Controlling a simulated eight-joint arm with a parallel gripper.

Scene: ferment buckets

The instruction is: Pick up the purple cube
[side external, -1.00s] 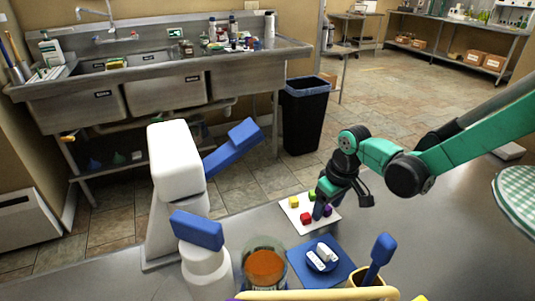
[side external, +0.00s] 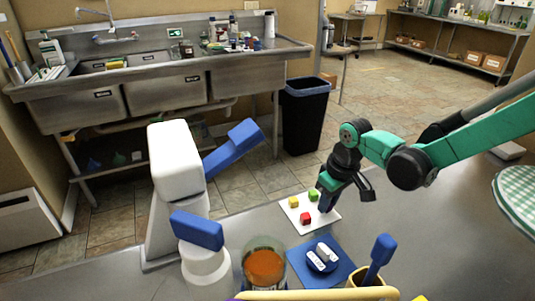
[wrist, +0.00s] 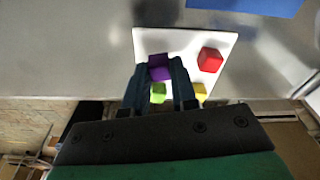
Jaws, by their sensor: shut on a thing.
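The purple cube (wrist: 159,67) shows between the two fingers of my gripper (wrist: 160,70) in the wrist view. My gripper is shut on it. In the side view my gripper (side external: 327,204) is over the right part of the white board, and I cannot see the purple cube there. I cannot tell clearly how far the cube is above the board.
On the white board (side external: 318,223) are a red cube (side external: 305,218), a yellow cube (side external: 293,202) and a green cube (side external: 313,195).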

